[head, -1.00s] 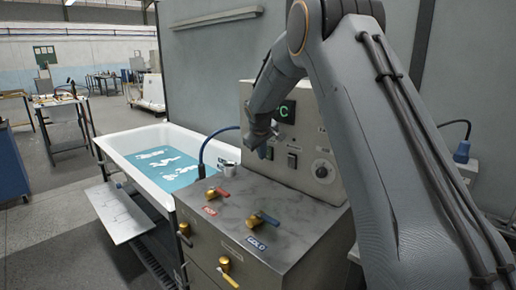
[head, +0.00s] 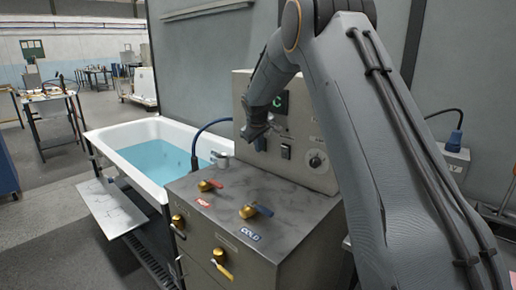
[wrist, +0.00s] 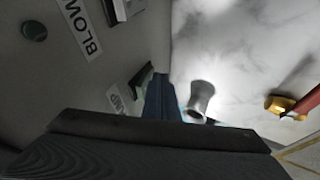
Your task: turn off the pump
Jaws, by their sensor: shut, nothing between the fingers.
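The grey control panel (head: 318,170) stands at the back of the marble-topped cabinet. In the wrist view, the pump switch (wrist: 141,78) is a dark rocker with a greenish part, beside a partly hidden label ending in "UMP". My gripper (head: 258,141) is shut and empty, right at the panel. In the wrist view its blue fingertips (wrist: 161,92) are close beside the pump switch; I cannot tell whether they touch it. In the head view my gripper hides most of that switch. The white tub (head: 150,132) holds calm blue water.
A second dark switch (head: 286,151), by a label starting "BLOW", and a round knob (head: 316,160) are to the right. Red (head: 208,185) and blue (head: 256,210) handled taps stand on the cabinet top. A blue hose (head: 205,132) arches into the tub.

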